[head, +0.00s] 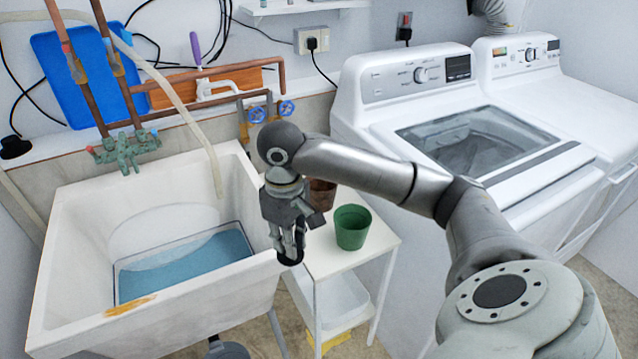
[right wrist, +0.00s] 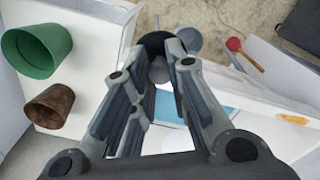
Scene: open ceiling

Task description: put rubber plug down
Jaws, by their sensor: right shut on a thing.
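The rubber plug (head: 290,259) is a black round piece at the fingertips of my right gripper (head: 288,245). My right gripper points down and is shut on the plug. In the right wrist view, the plug (right wrist: 160,40) shows dark between the fingertips (right wrist: 162,62), which partly cover it. In the head view, the gripper and plug are at the sink's right rim, beside the small white table's left edge. I cannot tell how high above them the plug is. My left gripper is not in view.
A white sink (head: 75,230) with blue water (head: 190,265) stands at left. A white table (head: 335,262) holds a green pot (head: 352,227) and a brown pot (head: 321,194), partly behind my gripper. A washing machine (head: 400,110) stands at right. The table's front is bare.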

